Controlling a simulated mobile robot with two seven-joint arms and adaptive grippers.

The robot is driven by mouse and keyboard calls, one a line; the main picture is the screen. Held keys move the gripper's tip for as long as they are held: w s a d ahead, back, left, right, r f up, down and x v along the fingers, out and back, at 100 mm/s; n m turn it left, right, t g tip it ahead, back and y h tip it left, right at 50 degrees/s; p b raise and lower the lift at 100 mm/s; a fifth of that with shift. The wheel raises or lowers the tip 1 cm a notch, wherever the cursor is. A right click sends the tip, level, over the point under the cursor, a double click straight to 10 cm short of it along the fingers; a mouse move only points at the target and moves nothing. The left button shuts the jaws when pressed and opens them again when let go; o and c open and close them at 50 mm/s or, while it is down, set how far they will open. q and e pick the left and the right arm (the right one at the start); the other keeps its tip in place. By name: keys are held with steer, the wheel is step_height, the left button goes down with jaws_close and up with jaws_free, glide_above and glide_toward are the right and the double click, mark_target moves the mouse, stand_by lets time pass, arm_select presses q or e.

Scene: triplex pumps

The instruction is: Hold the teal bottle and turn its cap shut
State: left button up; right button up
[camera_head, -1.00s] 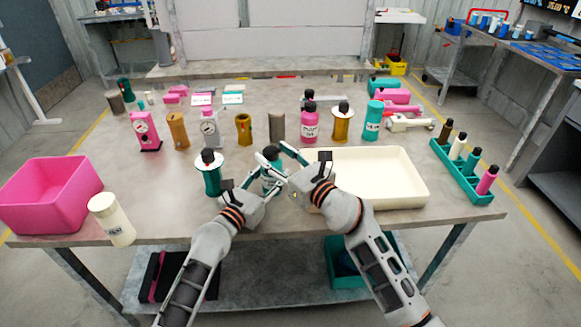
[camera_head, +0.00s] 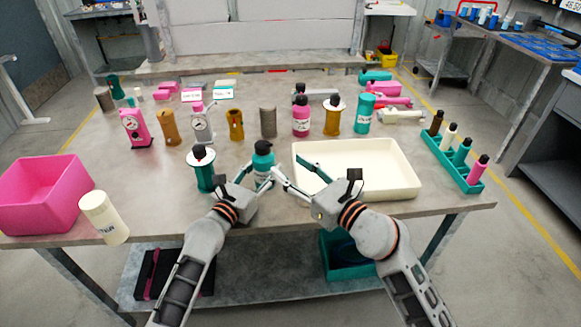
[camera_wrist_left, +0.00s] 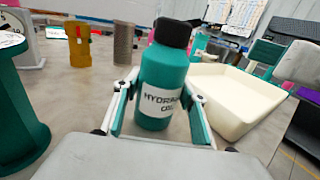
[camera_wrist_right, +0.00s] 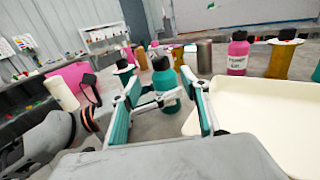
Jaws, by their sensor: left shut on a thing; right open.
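The teal bottle (camera_head: 262,163) stands upright on the table with a black cap (camera_head: 263,147) on its top. In the left wrist view the bottle (camera_wrist_left: 160,88) has a white label that reads like hydraulic oil, and its cap (camera_wrist_left: 174,32) sits on the neck. My left gripper (camera_head: 257,184) is shut on the bottle's body, one finger on each side. My right gripper (camera_head: 286,170) is open and empty, to the right of the bottle and apart from it. In the right wrist view the bottle (camera_wrist_right: 165,82) shows beyond the open fingers. How tightly the cap sits cannot be told.
A cream tray (camera_head: 395,188) lies just right of the bottle, under my right gripper. A teal spool with a black top (camera_head: 203,170) stands close on the left. A white bottle (camera_head: 103,217) and pink bin (camera_head: 40,190) are further left. Several bottles and gauges stand behind.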

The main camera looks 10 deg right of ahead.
steer(key=w+d+r+m+t+h, duration=0.35)
steer(key=w+d+m, duration=0.55)
steer(key=d+m, duration=0.5)
steer(key=w+d+r+m+t+h, duration=0.3)
steer(key=w+d+r+m+h, duration=0.35)
steer(key=d+m, duration=0.8)
steer(key=w+d+f+m+g+h, duration=0.2)
steer(key=w+d+f+m+h, duration=0.15)
steer(key=d+m, duration=0.85)
steer(key=w+d+f+m+g+h, duration=0.2)
steer(key=w+d+m+g, duration=0.15)
steer(key=d+m, duration=0.95)
steer(key=m+g+y, duration=0.8)
steer(key=g+y, duration=0.7)
steer(key=y, duration=0.8)
glide_toward(262, 144)
steer(key=shift+n, duration=0.25)
steer(key=a, duration=0.5)
steer(key=a+f, duration=0.1)
steer(key=a, duration=0.2)
steer(key=shift+w+a, duration=0.25)
steer(key=shift+a, duration=0.75)
